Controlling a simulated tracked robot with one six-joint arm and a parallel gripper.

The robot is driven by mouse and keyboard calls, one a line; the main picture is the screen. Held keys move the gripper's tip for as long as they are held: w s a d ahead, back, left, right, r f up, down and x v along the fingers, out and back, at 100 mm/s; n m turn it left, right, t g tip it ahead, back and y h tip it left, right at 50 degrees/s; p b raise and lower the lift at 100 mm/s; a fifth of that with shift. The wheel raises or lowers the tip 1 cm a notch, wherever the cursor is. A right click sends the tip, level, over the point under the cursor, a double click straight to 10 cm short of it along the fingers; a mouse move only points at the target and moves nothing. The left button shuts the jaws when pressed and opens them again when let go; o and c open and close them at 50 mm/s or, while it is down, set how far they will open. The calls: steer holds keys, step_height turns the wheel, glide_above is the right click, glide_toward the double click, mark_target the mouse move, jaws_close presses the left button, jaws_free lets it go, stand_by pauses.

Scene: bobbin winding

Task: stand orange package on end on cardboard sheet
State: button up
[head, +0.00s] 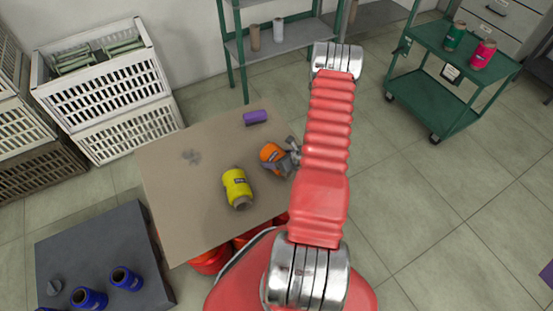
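The orange package (270,153) is near the right edge of the brown cardboard sheet (169,187). It has a dark label and looks tilted. My grey gripper (280,160) is right at it, with its fingers around its right and lower sides. The fingers and my red arm hide part of the package. I cannot tell whether the fingers press on it, or whether it touches the sheet.
Red buckets (210,261) show below the front edge. White crates (105,94) stand behind; a grey table (100,248) holds blue spools.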

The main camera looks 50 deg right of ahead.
steer(key=shift+f, duration=0.2)
steer(key=o, duration=1.3)
steer(key=v, duration=1.4)
steer(key=shift+s+d+f, duration=0.1)
steer(key=shift+s+f, duration=0.05)
steer(key=shift+f, duration=0.1)
